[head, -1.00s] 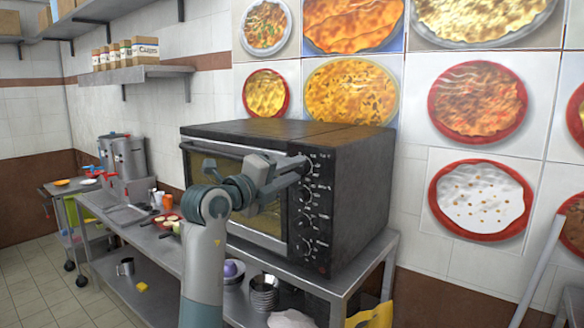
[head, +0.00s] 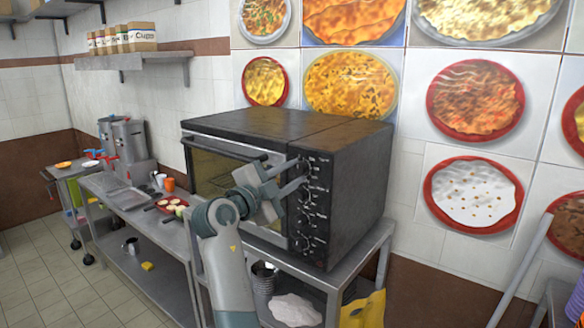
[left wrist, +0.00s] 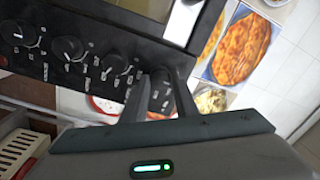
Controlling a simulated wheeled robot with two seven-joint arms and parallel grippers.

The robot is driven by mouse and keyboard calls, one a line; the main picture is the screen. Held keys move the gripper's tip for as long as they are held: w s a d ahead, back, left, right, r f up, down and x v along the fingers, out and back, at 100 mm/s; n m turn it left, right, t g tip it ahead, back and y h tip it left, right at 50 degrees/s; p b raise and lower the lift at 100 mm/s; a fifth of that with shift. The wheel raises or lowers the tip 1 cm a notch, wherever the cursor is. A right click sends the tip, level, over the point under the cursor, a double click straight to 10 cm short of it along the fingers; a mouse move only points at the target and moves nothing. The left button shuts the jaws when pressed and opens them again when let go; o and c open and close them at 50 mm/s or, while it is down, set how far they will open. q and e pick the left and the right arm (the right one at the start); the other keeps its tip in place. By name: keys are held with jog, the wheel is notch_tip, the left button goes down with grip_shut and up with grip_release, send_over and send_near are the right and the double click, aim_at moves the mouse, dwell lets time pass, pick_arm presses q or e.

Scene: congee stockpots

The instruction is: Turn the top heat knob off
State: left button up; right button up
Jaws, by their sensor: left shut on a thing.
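The dark oven (head: 270,128) stands on a steel table, with a column of several black knobs down its front control panel (head: 322,225). My left gripper (head: 297,172) is at the upper end of that panel, in front of the top heat knob. In the left wrist view, my left gripper (left wrist: 160,98) has one finger on each side of the top heat knob (left wrist: 161,88) and is shut on it. The other knobs, such as the neighbouring one (left wrist: 115,65), are outside the fingers. The knob's pointer is too hidden to read. My right gripper is not in view.
The steel table (head: 345,275) under the oven holds bowls and a white sack (head: 294,310) on its lower shelf. A counter with pots (head: 130,138) and a red tray stands at the left. A pale pole (head: 520,262) leans at the right.

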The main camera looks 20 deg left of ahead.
pick_arm(q)
jog(key=shift+f+n, duration=0.1)
jog(key=shift+n, duration=0.5)
jog(key=o, duration=1.1)
jog(key=shift+c, duration=0.2)
jog(key=shift+a, duration=0.1)
jog(key=shift+s+a, duration=0.15)
jog(key=shift+s, duration=0.35)
jog(key=b+v, duration=0.6)
jog(key=v, duration=1)
jog(key=shift+s, duration=0.2)
jog(key=shift+w, duration=0.1)
